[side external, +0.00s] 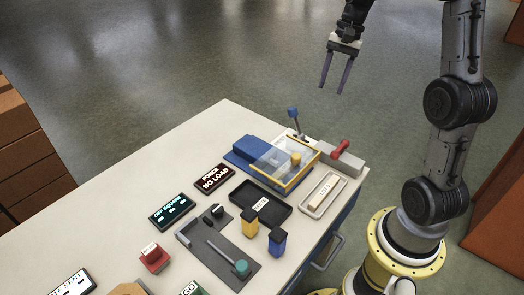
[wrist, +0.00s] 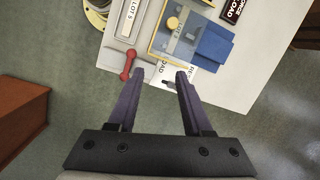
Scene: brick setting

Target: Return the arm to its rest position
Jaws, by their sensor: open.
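My gripper (side external: 335,78) is open and empty. In the side view it hangs high, above and beyond the far edge of the table, with its two fingers pointing down. In the wrist view the fingers of my gripper (wrist: 160,78) are spread, with floor and the table's edge between and beyond them. Nothing is between the fingertips. My arm is raised at the right of the side view, its base beside the table.
The table (side external: 130,185) holds a clear-lidded box with a yellow frame (side external: 292,181), a red-handled lever (side external: 340,148), a blue-knobbed lever (side external: 293,113), a black tray (side external: 262,208), blocks and small displays. Brown boxes (side external: 25,150) stand at left. Air around my gripper is clear.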

